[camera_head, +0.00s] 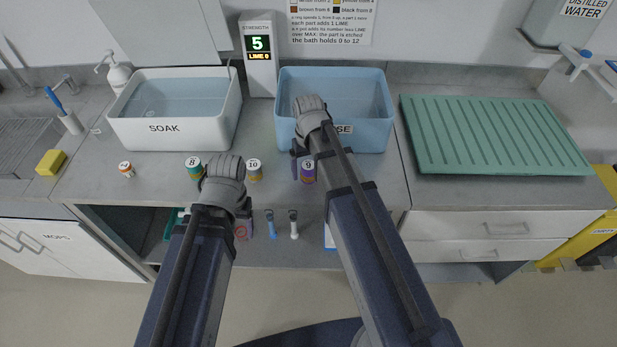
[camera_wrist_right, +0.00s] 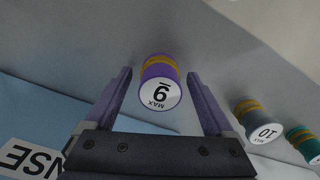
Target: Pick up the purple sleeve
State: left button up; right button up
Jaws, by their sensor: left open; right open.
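In the right wrist view the sleeve (camera_wrist_right: 160,80) shows between the spread fingers of my right gripper (camera_wrist_right: 158,78), with a gap on either side. In the head view my right gripper (camera_head: 301,163) is beside the sleeve, partly hidden by its own arm. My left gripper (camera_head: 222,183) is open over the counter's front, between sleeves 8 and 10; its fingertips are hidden.
Sleeve 10 (camera_head: 254,171), grey and yellow, and sleeve 8 (camera_head: 193,168), teal, stand left of the purple one. A small orange-banded sleeve (camera_head: 126,169) is further left. The white soak basin (camera_head: 170,134) and blue rinse basin (camera_head: 370,140) stand behind; a green rack (camera_head: 490,135) is right.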

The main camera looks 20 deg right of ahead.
jog(key=shift+f, duration=0.1)
grip_shut()
dwell(0.7)
